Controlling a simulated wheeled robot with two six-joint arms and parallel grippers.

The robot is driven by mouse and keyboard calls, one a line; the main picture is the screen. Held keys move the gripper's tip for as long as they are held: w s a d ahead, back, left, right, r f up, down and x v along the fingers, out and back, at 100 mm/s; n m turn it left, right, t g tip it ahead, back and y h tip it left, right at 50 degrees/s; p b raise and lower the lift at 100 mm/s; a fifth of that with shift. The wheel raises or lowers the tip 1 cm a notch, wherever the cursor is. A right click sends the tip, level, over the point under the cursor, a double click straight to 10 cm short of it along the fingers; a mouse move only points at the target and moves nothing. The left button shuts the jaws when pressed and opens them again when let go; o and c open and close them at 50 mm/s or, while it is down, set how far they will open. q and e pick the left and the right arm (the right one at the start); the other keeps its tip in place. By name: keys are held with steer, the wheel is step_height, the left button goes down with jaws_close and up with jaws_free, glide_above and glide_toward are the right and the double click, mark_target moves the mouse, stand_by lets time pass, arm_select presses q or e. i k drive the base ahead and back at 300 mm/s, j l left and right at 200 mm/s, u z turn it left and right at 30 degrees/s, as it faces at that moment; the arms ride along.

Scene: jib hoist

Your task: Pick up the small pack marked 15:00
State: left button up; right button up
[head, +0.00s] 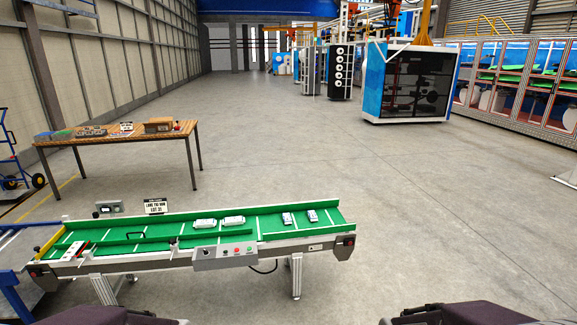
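Two small white packs with dark marks lie apart on the right part of a green conveyor belt (265,231): a left one (287,218) and a right one (312,216). Two longer whitish packs, one (205,223) and another (233,221), lie end to end further left on the belt. The print on all of them is too small to read, so I cannot tell which is marked 15:00. Only dark parts of my arms show at the bottom edge; neither gripper's fingers are in view.
The conveyor has green side rails, a control box (224,256) on its front and a sign (156,206) behind it. A wooden table (125,138) with boxes stands behind left. A blue hand truck (14,160) is at far left.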

mark_target(287, 219)
steer(key=i+z, duration=0.1)
steer(key=i, duration=0.7)
steer(key=i+j+z, duration=0.1)
steer(key=i, duration=0.75)
steer(key=j, duration=0.1)
